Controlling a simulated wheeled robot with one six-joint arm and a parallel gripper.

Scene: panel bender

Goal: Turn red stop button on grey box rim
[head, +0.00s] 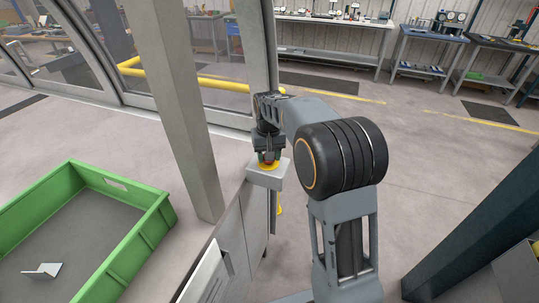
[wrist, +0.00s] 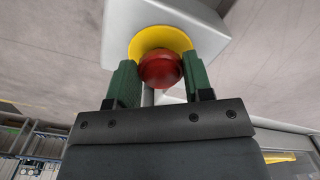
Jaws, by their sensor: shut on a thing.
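The red stop button (wrist: 160,69) is a round red knob on a yellow disc (wrist: 160,38), fixed to a light grey box (wrist: 205,22). In the head view the grey box (head: 266,177) stands beside a grey post, and the red button (head: 267,157) shows just below my gripper (head: 267,153). In the wrist view my gripper (wrist: 162,80) has one green finger on each side of the button and is shut on it. The far side of the button is hidden.
A large green bin (head: 125,190) with a small bent metal piece (head: 42,270) inside stands at left. The grey post (head: 180,110) rises close to the box. A dark beam (head: 480,230) is at lower right. Workbenches (head: 325,32) line the back, with open floor before them.

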